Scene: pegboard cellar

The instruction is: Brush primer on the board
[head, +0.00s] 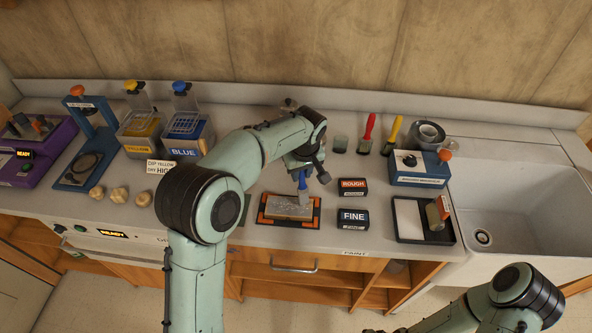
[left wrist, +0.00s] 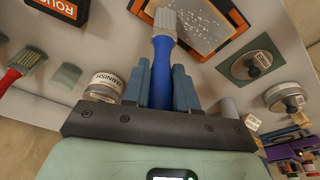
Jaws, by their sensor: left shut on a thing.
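My left gripper (head: 304,174) is shut on a blue-handled brush (head: 302,186) above the board. In the left wrist view the gripper (left wrist: 160,85) clasps the blue handle (left wrist: 162,65), and the pale bristles (left wrist: 165,20) point away over the board's edge. The board (head: 283,210) lies flat in a dark holder with orange corners (head: 262,216). Its brown face carries scattered white specks, which also show in the left wrist view (left wrist: 208,18). I cannot tell whether the bristles touch it. My right gripper is out of view; only part of that arm shows at the bottom right.
ROUGH (head: 353,187) and FINE (head: 353,218) blocks stand right of the board. A black tray with a white pad (head: 408,216) is beside the sink (head: 510,200). Red (head: 369,128) and yellow (head: 393,133) brushes stand behind. Blue (head: 186,128) and yellow (head: 140,128) containers are at left.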

